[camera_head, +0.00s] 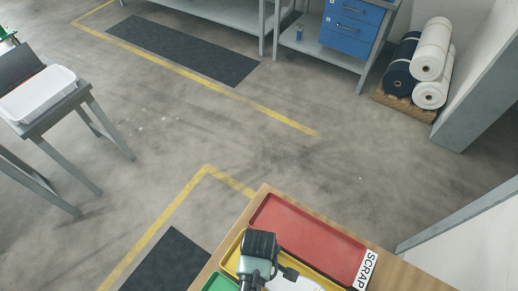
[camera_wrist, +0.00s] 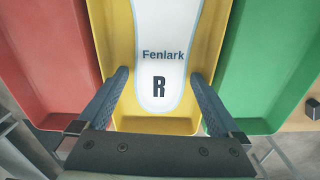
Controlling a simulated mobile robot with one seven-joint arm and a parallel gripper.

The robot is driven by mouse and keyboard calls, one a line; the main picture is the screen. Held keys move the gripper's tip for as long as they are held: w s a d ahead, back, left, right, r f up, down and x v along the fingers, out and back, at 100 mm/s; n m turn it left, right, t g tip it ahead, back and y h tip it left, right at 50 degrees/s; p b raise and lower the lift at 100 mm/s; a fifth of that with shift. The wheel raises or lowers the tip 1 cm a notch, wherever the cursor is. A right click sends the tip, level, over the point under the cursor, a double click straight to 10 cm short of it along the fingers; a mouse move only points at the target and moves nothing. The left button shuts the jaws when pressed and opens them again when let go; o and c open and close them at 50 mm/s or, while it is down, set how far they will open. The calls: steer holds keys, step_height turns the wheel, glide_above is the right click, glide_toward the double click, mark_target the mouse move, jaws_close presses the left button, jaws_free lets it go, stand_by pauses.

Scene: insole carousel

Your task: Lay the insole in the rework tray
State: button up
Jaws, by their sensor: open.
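A white insole (camera_wrist: 167,40) with a pale blue edge, marked "Fenlark" and "R", lies in a yellow tray (camera_wrist: 155,126). My gripper (camera_wrist: 158,76) is open, with one finger on each side of the insole's heel end. Whether the fingers touch it cannot be told. In the head view my gripper (camera_head: 262,264) is over the yellow tray (camera_head: 234,256), and part of the white insole (camera_head: 295,284) shows beside it. The insole's far end is cut off in the wrist view. No rework label is visible.
A red tray (camera_head: 305,238) with a "SCRAP" label (camera_head: 366,268) is beside the yellow one, and a green tray (camera_wrist: 270,65) is on its other side. A wooden table (camera_head: 405,277) bears them. A grey stand with a white tray (camera_head: 38,94) is at left. Open floor lies between.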

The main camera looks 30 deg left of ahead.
step_height(320, 180, up, 12)
stand_by(0.5)
steer(key=shift+r, duration=0.15)
steer(key=w+a+r+m+t+y, duration=0.2)
steer(key=w+r+m+t, duration=0.35)
steer(key=w+r, duration=0.9)
steer(key=w+d+r+m+t, duration=0.1)
steer(key=w+r+t, duration=0.3)
steer(key=r, duration=0.4)
steer(key=w+d+r+m+t, duration=0.2)
steer(key=w+r+t, duration=0.2)
steer(key=r, duration=0.3)
steer(key=s+d+r+m+t, duration=0.1)
steer(key=d+r+m+t, duration=0.2)
steer(key=r, duration=0.9)
steer(key=s+d+r+m+t, duration=0.15)
steer(key=r+t, duration=0.35)
steer(key=r, duration=0.7)
steer(key=s+d+r+m+t+h, duration=0.1)
steer(key=s+d+r+m+t, duration=0.1)
steer(key=r, duration=0.5)
steer(key=s+d+r+m+t+h, duration=0.1)
steer(key=s+d+r+t, duration=0.1)
steer(key=s+r+t, duration=0.2)
steer(key=s+r, duration=0.3)
steer(key=shift+m, duration=0.4)
